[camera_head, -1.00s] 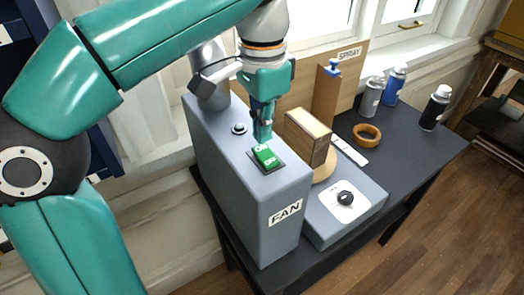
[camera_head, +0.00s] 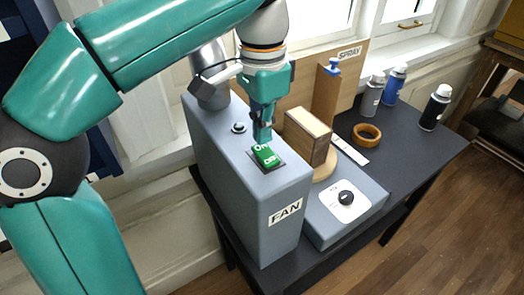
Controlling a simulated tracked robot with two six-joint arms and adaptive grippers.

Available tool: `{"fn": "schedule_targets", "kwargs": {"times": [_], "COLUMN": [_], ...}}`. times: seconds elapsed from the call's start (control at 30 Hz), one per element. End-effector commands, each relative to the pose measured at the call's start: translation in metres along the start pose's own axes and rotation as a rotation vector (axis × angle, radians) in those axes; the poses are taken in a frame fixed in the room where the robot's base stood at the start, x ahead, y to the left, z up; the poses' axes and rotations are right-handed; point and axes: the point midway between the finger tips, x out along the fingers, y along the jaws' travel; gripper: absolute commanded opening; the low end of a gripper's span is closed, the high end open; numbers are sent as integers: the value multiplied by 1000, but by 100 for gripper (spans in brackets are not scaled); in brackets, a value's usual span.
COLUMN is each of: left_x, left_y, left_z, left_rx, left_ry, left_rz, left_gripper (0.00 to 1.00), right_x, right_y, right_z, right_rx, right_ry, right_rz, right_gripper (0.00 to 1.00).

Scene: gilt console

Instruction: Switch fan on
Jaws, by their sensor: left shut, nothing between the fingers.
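The fan unit (camera_head: 236,196) is a tall grey box with a FAN label (camera_head: 285,212) on its front. On its top is a green rocker switch (camera_head: 266,157) with ON marked at the far end and OFF at the near end. My left gripper (camera_head: 262,140) points down, shut and empty, with its tips at the ON end of the switch; they appear to touch it. The tips partly cover the ON end. My right gripper is not in view.
A round button (camera_head: 239,128) and a grey pipe (camera_head: 209,85) are on the fan unit. To the right are a wooden block (camera_head: 308,140), a low dial box (camera_head: 372,205), a wooden ring (camera_head: 367,134) and several spray cans (camera_head: 434,108) on the dark table (camera_head: 420,150).

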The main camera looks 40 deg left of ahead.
Motion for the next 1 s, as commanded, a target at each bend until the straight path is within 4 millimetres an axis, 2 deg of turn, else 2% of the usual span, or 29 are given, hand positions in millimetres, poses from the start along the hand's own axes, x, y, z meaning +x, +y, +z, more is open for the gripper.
{"fn": "schedule_targets", "kwargs": {"times": [1.0], "left_x": [16], "left_y": [0], "left_z": [1], "left_rx": [-2], "left_ry": [0], "left_rz": [0], "left_gripper": [0], "right_x": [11], "right_y": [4], "right_z": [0], "right_rx": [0], "right_ry": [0], "right_rz": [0], "right_gripper": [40]}}
